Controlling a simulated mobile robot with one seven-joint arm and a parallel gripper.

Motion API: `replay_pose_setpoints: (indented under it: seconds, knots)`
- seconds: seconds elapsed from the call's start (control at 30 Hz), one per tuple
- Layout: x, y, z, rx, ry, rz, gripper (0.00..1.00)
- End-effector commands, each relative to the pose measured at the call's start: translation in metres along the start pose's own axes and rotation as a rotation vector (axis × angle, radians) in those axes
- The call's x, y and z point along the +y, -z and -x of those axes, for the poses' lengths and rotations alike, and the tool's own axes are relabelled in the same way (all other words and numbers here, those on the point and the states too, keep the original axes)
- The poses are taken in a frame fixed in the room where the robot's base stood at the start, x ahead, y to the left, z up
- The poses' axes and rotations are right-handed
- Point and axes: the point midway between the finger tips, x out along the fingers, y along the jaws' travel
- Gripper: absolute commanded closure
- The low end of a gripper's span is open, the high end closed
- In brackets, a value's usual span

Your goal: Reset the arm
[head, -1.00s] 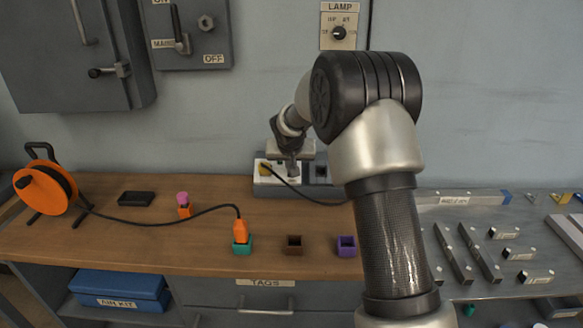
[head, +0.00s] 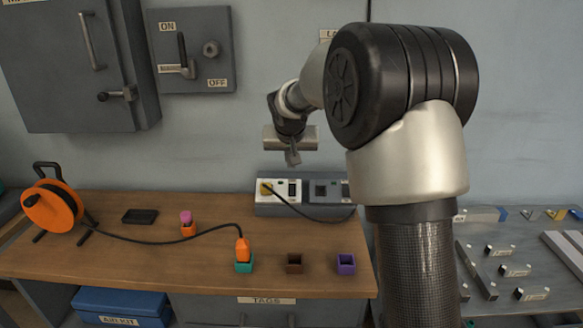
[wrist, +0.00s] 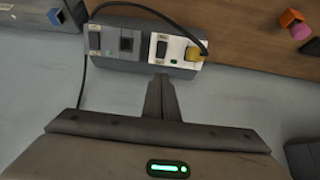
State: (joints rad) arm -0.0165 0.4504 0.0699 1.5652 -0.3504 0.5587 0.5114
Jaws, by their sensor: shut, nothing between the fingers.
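My gripper (head: 293,157) is raised above the back of the wooden bench, in front of the wall, with nothing in it. In the wrist view my gripper (wrist: 161,80) shows its two fingers together, pointing toward the socket strip (wrist: 133,60). In the head view the socket strip (head: 268,209) lies at the back of the bench, below and apart from the fingers. A yellow plug (head: 266,188) with a black cable sits in its left end. The yellow plug also shows in the wrist view (wrist: 195,54).
An orange cable reel (head: 52,207) stands at the left. An orange plug (head: 243,249) stands in a teal holder, beside brown (head: 294,263) and purple (head: 346,264) holders. A grey switch box (head: 192,75) and a cabinet (head: 80,65) hang on the wall.

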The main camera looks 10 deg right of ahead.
Motion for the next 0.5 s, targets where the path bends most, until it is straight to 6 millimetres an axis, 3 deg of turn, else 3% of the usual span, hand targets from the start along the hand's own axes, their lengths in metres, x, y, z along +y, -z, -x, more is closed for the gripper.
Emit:
replay_pose_setpoints:
  seconds: [0.37,0.5]
  knots:
    - [0.000,0.000,0.004,-0.001,0.000,0.001,1.00]
    - [0.009,-0.008,0.037,-0.004,-0.003,0.011,1.00]
